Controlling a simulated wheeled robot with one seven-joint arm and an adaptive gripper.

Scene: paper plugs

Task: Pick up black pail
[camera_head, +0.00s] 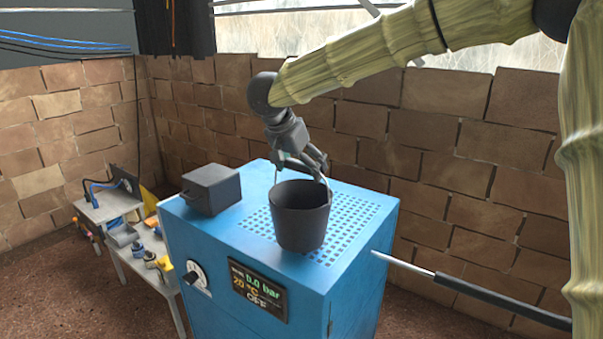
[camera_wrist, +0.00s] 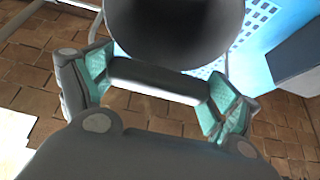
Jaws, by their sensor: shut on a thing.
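The black pail (camera_head: 301,222) is upright at the perforated top of the blue machine. I cannot tell whether its base touches the surface. Its thin light handle rises from the rim to my gripper (camera_head: 302,166), which is directly above the pail. In the wrist view, the dark grip bar of the handle (camera_wrist: 158,80) spans between the green finger pads of my gripper (camera_wrist: 160,88). My gripper is shut on this handle.
The blue machine (camera_head: 210,232) has a dark box (camera_head: 211,189) at the left of its top. A low table (camera_head: 112,208) with tools stands further left. A dark rod with a metal tip (camera_head: 480,292) juts in at right. Brick walls stand behind.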

